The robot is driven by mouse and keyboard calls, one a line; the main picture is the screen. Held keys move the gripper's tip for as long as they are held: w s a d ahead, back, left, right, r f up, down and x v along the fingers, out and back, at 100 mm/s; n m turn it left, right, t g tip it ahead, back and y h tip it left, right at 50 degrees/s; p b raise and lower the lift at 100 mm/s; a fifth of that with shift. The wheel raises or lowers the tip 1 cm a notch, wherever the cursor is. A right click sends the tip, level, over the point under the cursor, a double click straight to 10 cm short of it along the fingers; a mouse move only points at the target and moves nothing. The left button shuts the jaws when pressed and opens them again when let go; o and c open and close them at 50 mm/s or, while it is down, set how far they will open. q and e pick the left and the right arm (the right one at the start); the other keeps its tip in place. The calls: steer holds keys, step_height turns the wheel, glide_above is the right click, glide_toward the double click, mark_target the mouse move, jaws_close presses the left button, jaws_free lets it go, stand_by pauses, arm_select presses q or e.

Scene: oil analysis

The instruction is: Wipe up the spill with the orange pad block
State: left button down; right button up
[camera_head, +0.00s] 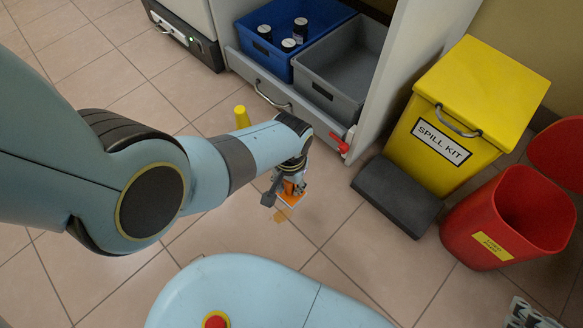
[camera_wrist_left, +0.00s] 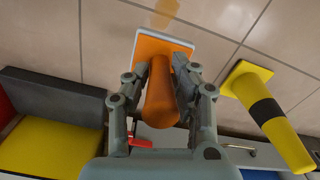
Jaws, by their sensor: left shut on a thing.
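The orange pad block (camera_wrist_left: 161,105) has an upright orange handle on a flat square base with a pale underside. My left gripper (camera_wrist_left: 161,72) is shut on the handle, one finger on each side. In the head view the left gripper (camera_head: 283,188) points down and partly hides the orange pad block (camera_head: 291,199). The spill (camera_head: 282,215) is a small amber patch on the floor tiles, beside the pad's near edge. It also shows in the left wrist view (camera_wrist_left: 165,8), just beyond the base. I cannot tell whether the pad touches the floor. My right gripper is not in view.
A yellow post (camera_head: 242,117) stands behind my left forearm. A drawer with a blue bin (camera_head: 262,62) and grey bin (camera_head: 352,80) is open behind. A yellow spill kit box (camera_head: 425,140) and red bin (camera_head: 480,230) stand right. Floor around the spill is clear.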

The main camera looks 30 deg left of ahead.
steer(key=r+g, duration=0.1)
steer(key=s+r+p, duration=0.1)
steer(key=r, duration=0.1)
steer(key=shift+d+g, duration=0.15)
steer(key=shift+g, duration=0.25)
